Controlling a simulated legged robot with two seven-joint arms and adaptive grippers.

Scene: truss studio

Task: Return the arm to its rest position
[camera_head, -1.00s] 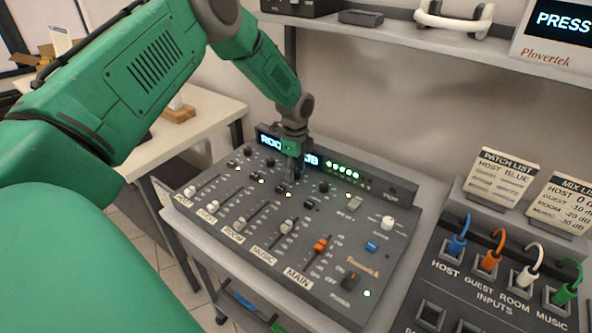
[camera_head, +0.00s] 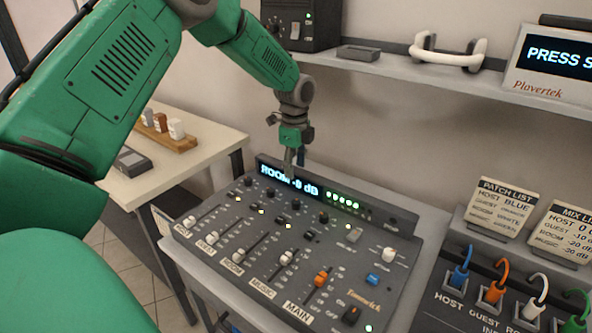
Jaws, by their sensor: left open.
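My left arm comes in from the left, green with dark joints. My left gripper (camera_head: 291,165) is open and empty, raised above the back part of the mixing console (camera_head: 330,262), in front of its display. The display (camera_head: 288,180) is partly hidden behind the fingers and reads "ROOM" with a dB value. The console has several white channel faders, labelled HOST, GUEST, ROOM and MUSIC, and an orange MAIN fader (camera_head: 321,279). The gripper looks clear of the knobs and faders. My right gripper is not in view.
A patch panel (camera_head: 455,298) with coloured cables stands at the right, below two cards (camera_head: 503,208). A shelf (camera_head: 400,75) runs above the console and holds a black box (camera_head: 300,25) and a white-handled item. A side table (camera_head: 205,160) stands at the left.

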